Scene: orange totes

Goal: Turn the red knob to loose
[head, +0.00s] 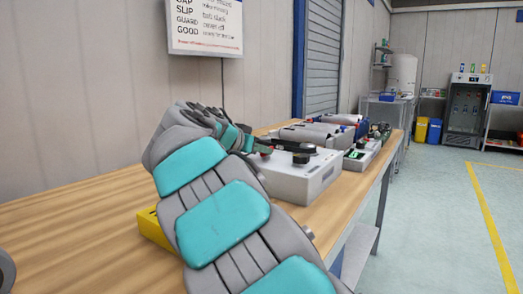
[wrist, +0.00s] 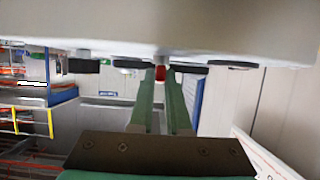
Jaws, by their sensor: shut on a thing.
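The red knob (wrist: 160,73) shows between my green fingertips in the wrist view, against the side of a pale box (wrist: 200,35). My gripper (wrist: 162,82) is shut on it. In the head view my gripper (head: 250,146) reaches to the left side of the grey-white box (head: 302,180), which stands on the wooden bench. A small bit of red shows by the fingertips there; the rest of the knob is hidden. Which way the knob is turned cannot be told.
A black lever-like part (head: 290,146) sits on top of the box. A yellow object (head: 152,228) lies partly under my arm. The bench's left part is clear.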

